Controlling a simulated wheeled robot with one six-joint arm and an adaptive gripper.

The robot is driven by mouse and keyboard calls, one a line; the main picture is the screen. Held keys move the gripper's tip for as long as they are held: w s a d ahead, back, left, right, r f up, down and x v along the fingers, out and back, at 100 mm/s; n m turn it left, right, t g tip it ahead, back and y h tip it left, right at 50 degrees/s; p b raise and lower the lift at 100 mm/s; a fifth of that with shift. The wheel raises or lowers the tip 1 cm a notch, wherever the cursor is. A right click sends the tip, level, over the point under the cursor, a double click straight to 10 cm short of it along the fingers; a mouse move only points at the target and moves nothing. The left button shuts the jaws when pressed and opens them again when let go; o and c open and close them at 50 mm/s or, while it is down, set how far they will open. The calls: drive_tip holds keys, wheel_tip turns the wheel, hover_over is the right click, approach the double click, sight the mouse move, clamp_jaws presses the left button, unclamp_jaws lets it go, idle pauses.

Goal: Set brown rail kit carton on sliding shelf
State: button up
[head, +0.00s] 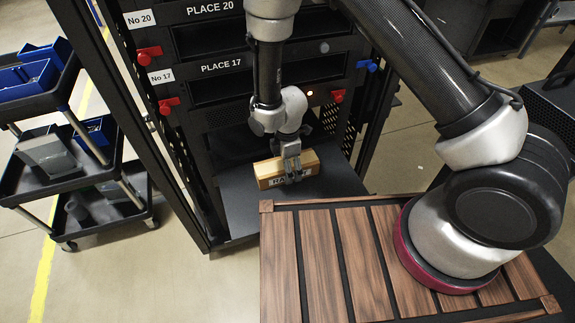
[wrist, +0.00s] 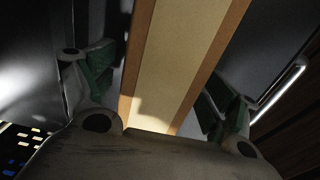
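The brown rail kit carton (head: 267,172), a small box with a black and white label on its front, is at the dark sliding shelf (head: 232,204) that juts from the rack. It appears to rest flat there. My gripper (head: 291,174) points down over it, one finger in front of the label. In the wrist view, the carton (wrist: 185,50) runs between the green-padded fingers of my gripper (wrist: 158,95). A gap shows between the left finger and the carton; the right finger is very close to it. The gripper looks open. The carton's underside is hidden.
The black rack (head: 205,60) stands behind the shelf, with red and blue handles and numbered places. A slatted wooden top (head: 325,260) lies in front of the shelf. A dark cart (head: 75,175) with blue bins stands at the left, across free floor.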

wheel_tip(320, 180, up, 7)
drive_tip(key=shift+r, duration=0.25)
idle(0.3)
idle(0.5)
